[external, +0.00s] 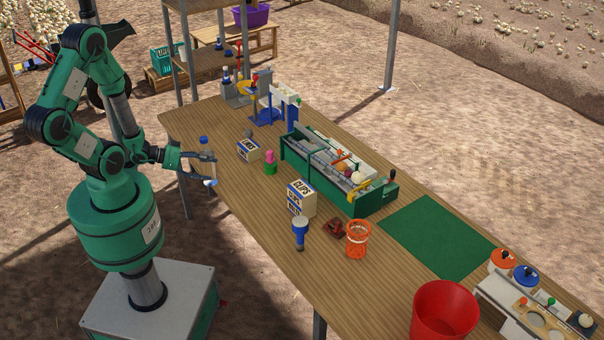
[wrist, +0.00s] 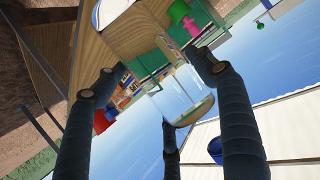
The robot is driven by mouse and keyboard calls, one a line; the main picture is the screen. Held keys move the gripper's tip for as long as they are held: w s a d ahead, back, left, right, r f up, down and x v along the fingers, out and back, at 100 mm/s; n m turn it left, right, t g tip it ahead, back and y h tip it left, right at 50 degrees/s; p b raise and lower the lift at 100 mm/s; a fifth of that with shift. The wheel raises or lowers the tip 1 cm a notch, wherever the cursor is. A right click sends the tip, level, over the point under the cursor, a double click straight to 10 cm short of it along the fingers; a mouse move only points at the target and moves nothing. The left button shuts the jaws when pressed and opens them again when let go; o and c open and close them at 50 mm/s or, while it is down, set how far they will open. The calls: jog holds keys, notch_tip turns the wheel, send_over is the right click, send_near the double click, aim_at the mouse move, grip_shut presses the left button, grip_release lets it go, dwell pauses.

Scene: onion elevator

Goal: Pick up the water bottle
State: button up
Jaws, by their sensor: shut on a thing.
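The water bottle (external: 204,143) has a blue cap in the external view. It is held roughly upright beside the table's left edge. My gripper (external: 211,170) is shut on the bottle, with its fingers around the body, which they partly hide. In the wrist view, a clear, see-through bottle body (wrist: 182,98) shows among the dark fingers of my gripper (wrist: 152,84). I cannot make out the cap there.
The long wooden table (external: 240,205) holds a pink and green item (external: 270,163), a clips box (external: 301,198), a green rack (external: 345,200), an orange basket (external: 358,240) and a red bucket (external: 443,312). A green mat (external: 437,236) lies clear. Bare ground surrounds the table.

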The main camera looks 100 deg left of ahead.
aim_at(203, 167)
jog(key=shift+s+d+r, duration=0.2)
jog(key=shift+s+d, duration=0.95)
jog(key=shift+s, duration=0.25)
